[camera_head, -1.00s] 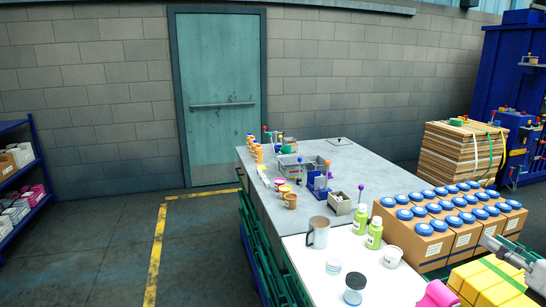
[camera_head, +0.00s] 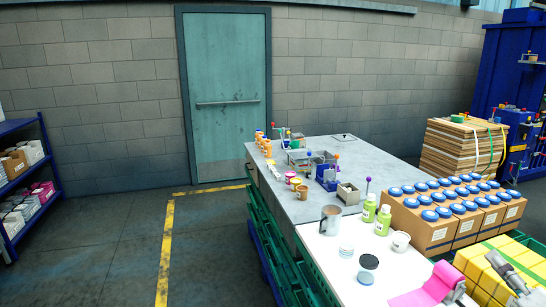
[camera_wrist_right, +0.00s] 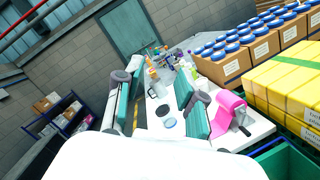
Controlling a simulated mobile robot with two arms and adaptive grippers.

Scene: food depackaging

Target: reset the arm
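My right gripper (camera_head: 496,260) enters at the lower right of the head view, in front of the yellow packs. In the right wrist view its two padded fingers stand wide apart on either side of the picture (camera_wrist_right: 155,105), with nothing held between them. Through the gap the table top with a metal mug (camera_wrist_right: 158,89) and a dark round lid (camera_wrist_right: 169,123) shows beyond. My left gripper is in neither current view.
The white table end (camera_head: 325,265) holds the mug (camera_head: 330,220), green bottles (camera_head: 369,208), jars and a pink roll (camera_head: 440,284). Cartons with blue-lidded jars (camera_head: 430,235) and yellow packs (camera_head: 487,280) crowd the right. Blue shelves (camera_head: 50,175) stand left; the floor between is clear.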

